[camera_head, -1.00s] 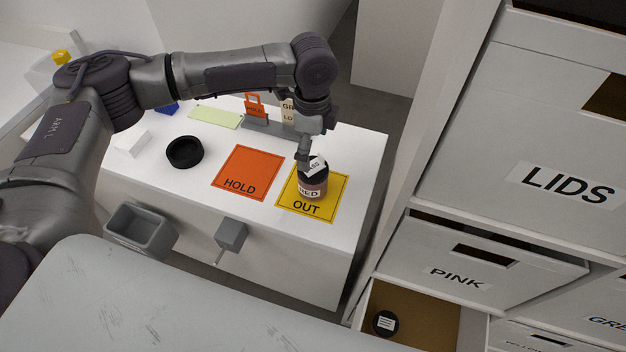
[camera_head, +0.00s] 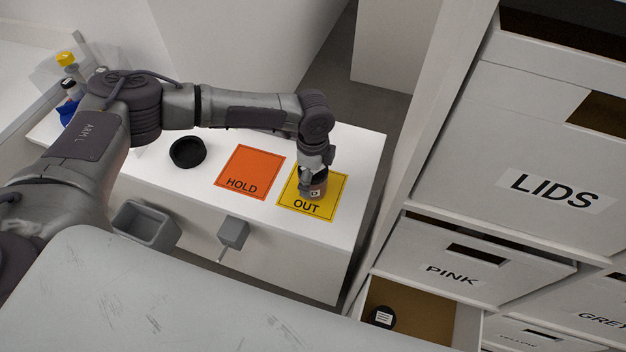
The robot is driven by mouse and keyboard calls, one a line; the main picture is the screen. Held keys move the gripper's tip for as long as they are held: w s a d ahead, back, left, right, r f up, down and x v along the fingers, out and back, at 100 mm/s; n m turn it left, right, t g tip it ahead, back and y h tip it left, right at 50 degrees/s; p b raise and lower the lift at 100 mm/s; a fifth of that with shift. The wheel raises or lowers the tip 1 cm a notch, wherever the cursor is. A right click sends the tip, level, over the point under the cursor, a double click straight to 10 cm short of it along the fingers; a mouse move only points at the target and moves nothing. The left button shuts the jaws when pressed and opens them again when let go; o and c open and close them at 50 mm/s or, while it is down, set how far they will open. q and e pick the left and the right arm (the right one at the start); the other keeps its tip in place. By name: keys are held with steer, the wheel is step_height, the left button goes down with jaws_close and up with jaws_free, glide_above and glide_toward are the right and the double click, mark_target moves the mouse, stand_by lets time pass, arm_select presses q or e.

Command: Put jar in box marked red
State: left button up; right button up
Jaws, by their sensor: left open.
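A small jar (camera_head: 319,187) with a dark red-brown body and a dark lid stands on the yellow OUT mat (camera_head: 338,187). Its label is mostly hidden behind my left gripper. My left gripper (camera_head: 312,186) is open and low at the jar, its fingers around or right beside it; I cannot tell which. A box with an open top (camera_head: 448,322) at the lower right holds a dark-lidded jar (camera_head: 381,317) with a white label. That box's front marking is out of view. No box marked red is readable. My right gripper is not in view.
An orange HOLD mat (camera_head: 250,170) lies empty left of the OUT mat. A black round dish (camera_head: 188,152) stands further left. A shelf with boxes marked LIDS (camera_head: 553,194) and PINK (camera_head: 452,275) rises at right. A grey bin (camera_head: 147,225) hangs at the table's front.

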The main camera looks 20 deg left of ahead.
arm_select(q)
steer(key=c, duration=1.2)
steer(key=shift+c, duration=0.7)
steer(key=shift+r, duration=0.15)
